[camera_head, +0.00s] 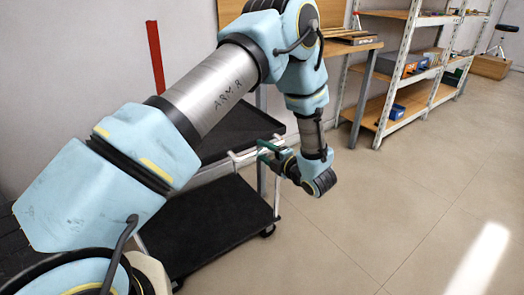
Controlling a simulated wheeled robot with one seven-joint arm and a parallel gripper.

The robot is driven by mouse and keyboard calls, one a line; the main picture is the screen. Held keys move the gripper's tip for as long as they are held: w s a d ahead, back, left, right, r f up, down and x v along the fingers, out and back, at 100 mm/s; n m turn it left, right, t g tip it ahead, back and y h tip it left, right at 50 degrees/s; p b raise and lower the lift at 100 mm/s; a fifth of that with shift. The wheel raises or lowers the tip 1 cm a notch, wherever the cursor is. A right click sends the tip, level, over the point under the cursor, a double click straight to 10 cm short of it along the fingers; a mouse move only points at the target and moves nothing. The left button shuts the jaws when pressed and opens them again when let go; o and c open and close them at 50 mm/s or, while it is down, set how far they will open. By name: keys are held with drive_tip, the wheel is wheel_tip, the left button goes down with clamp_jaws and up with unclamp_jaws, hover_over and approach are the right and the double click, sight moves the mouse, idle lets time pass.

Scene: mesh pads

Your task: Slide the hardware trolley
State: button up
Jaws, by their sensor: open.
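The hardware trolley stands left of centre, with a black lower shelf (205,225), a black upper tray (235,128), grey posts and dark wheels. Its pale handle (243,155) runs along the near right end. My gripper (264,150), with dark green fingers, is open at the right end of this handle. The fingers overlap the handle in the picture; I cannot tell whether they touch it or are around it. My arm crosses in front of the trolley and hides much of its left part and upper tray.
A wooden workbench (352,45) stands behind the trolley. Shelving with boxes and a blue bin (397,111) is at the back right. A stool (505,35) is at the far right. The tiled floor (370,205) to the right of the trolley is clear.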

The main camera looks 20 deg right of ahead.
drive_tip(key=shift+w+a+f, duration=0.1)
drive_tip(key=shift+w, duration=0.5)
clamp_jaws()
idle(1.1)
